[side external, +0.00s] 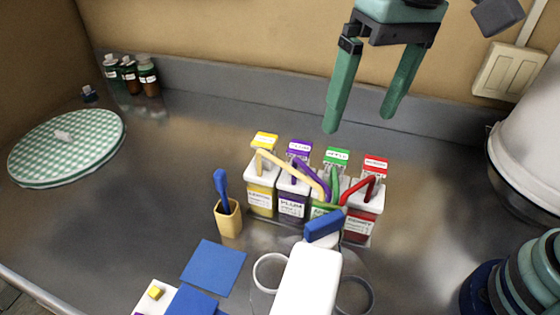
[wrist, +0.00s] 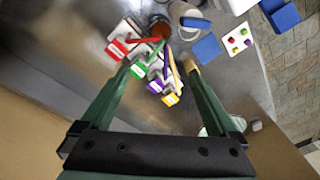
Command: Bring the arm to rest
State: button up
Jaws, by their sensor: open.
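My gripper (side external: 365,105) hangs high above the counter at the back right, near the wall. Its two green fingers are spread apart with nothing between them. In the wrist view my gripper (wrist: 160,80) is also open, with the row of small buckets beyond its fingertips. The buckets stand upright: a yellow bucket (side external: 261,195), a purple bucket (side external: 292,203), a green bucket (side external: 321,212) and a red bucket (side external: 361,225). Each has a handle and a matching label card behind it. The green bucket is partly hidden by a blue-topped white object.
A tan cup (side external: 229,221) with a blue tool stands left of the buckets. A blue square (side external: 214,267) lies in front. A checkered round mat (side external: 68,147) and dark bottles (side external: 148,76) are far left. A white vessel (side external: 525,140) stands right. The left-middle counter is clear.

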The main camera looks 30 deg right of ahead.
jog(key=w+d+f+t, duration=0.1)
jog(key=d+f+t, duration=0.1)
jog(key=d, duration=0.8)
jog(key=w+d+f+t, duration=0.1)
jog(key=d+f, duration=0.3)
jog(key=d, duration=0.7)
jog(key=shift+w+d+t+h, duration=0.25)
jog(key=shift+w+t+h, duration=0.15)
jog(key=shift+t, duration=0.4)
